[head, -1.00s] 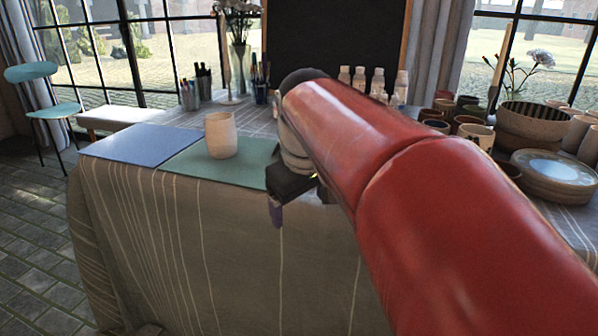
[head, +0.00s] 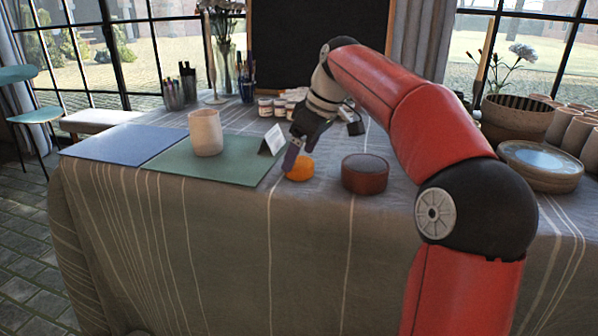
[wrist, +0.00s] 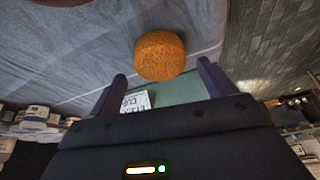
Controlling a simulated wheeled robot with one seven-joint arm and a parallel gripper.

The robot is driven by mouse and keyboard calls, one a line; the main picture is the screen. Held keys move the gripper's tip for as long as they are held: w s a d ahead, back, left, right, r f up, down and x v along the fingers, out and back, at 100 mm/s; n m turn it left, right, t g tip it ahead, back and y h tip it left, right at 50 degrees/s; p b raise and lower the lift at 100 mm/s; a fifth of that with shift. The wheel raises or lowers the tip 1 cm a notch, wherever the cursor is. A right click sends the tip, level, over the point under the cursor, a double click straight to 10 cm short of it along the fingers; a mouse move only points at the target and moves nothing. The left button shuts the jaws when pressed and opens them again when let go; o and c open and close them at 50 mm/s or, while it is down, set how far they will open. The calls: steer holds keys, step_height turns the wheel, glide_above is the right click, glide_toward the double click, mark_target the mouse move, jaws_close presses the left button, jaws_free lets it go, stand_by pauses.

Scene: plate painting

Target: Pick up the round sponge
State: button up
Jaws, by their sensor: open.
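The round sponge (head: 299,169) is a small orange disc on the table in the head view, just right of the green mat. In the wrist view the sponge (wrist: 160,55) lies ahead of and between the fingertips, apart from both fingers. My gripper (head: 291,158) is open and empty, pointing down at the sponge's left edge in the head view, where a purple finger partly overlaps it. In the wrist view my gripper (wrist: 161,80) shows both purple fingers spread wide.
A reddish-brown round bowl (head: 365,174) stands right of the sponge. A small white card (head: 272,140) stands on the green mat (head: 215,167), with a cream cup (head: 206,132) further left. Small paint jars (head: 283,106) stand behind. The table's front edge is close.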

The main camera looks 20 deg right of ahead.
steer(key=shift+x, duration=1.5)
steer(key=c, duration=1.1)
steer(key=shift+o, duration=0.2)
steer(key=shift+r, duration=0.1)
step_height(320, 180, up, 20)
steer(key=p, duration=0.7)
steer(key=shift+p, duration=0.3)
steer(key=shift+s, duration=0.1)
